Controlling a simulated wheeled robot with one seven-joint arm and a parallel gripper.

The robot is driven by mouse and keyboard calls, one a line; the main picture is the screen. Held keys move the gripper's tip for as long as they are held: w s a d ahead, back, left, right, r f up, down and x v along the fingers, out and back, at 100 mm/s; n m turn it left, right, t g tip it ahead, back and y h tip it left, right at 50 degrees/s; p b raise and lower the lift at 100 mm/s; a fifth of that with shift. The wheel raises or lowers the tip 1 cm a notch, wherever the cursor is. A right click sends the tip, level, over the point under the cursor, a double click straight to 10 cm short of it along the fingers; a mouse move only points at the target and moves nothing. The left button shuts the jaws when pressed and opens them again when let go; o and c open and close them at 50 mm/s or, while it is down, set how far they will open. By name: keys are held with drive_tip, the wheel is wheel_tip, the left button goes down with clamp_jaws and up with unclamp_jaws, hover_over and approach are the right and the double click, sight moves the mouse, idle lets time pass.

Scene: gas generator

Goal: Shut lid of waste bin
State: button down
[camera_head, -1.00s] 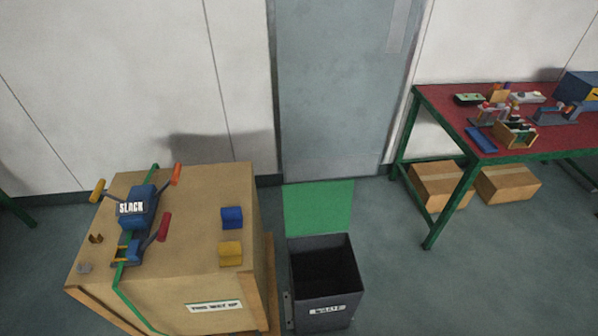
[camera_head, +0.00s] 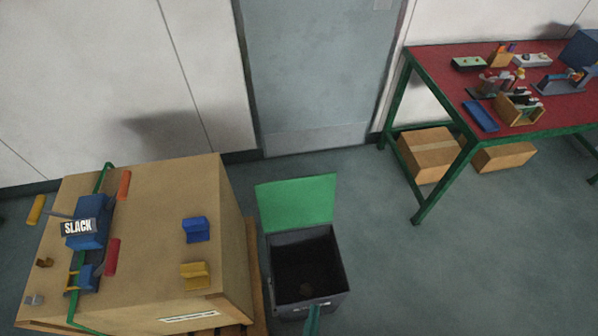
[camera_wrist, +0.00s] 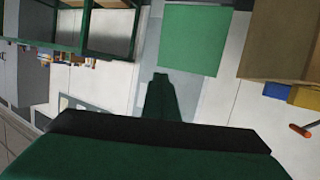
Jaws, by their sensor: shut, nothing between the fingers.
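The waste bin (camera_head: 330,283) is a dark grey open box standing on the floor beside the crate. Its green lid (camera_head: 297,203) stands raised at the bin's back edge, and the dark inside shows. The lid also fills the top middle of the wrist view (camera_wrist: 192,40). My gripper (camera_head: 313,316) shows as a narrow green tip at the bottom edge of the head view, over the bin's front. In the wrist view its fingers (camera_wrist: 160,82) are together, empty, and appear apart from the lid. The bin's lower front is out of view or covered.
A large cardboard crate (camera_head: 150,255) stands close to the left of the bin, with a blue ratchet tensioner (camera_head: 90,222) and a green strap on it. A red-topped bench (camera_head: 440,75) stands at right. The floor right of the bin is clear.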

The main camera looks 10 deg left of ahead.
drive_tip(key=w+d+f+n+g, duration=0.1)
drive_tip(key=w+f, duration=0.3)
drive_tip(key=w, duration=0.5)
drive_tip(key=w+d+f+g+h, duration=0.1)
drive_tip(key=w+f, duration=0.3)
drive_tip(key=w, duration=0.5)
drive_tip(key=w+d+f+n+g, duration=0.1)
drive_tip(key=w+d+f, duration=0.1)
drive_tip(key=w+f, duration=0.5)
drive_tip(key=w+d+r+g, duration=0.15)
drive_tip(key=w+r, duration=0.25)
drive_tip(key=w, duration=0.4)
drive_tip(key=w+d+r+n+h, duration=0.1)
drive_tip(key=w+d+r, duration=0.3)
drive_tip(key=w, duration=0.5)
drive_tip(key=w+d+r+g, duration=0.1)
drive_tip(key=w+r, duration=0.4)
drive_tip(key=w, duration=0.3)
drive_tip(key=s+a+r+g+y, duration=0.2)
drive_tip(key=a+g, duration=0.1)
drive_tip(key=a, duration=1)
drive_tip(key=s+a+r+g+y, duration=0.1)
drive_tip(key=s+a+g+y, duration=0.1)
drive_tip(key=a, duration=1.1)
wheel_tip(320, 180, down, 9)
drive_tip(key=shift+s+n, duration=0.4)
drive_tip(key=shift+s, duration=0.05)
drive_tip(key=shift+f, duration=0.1)
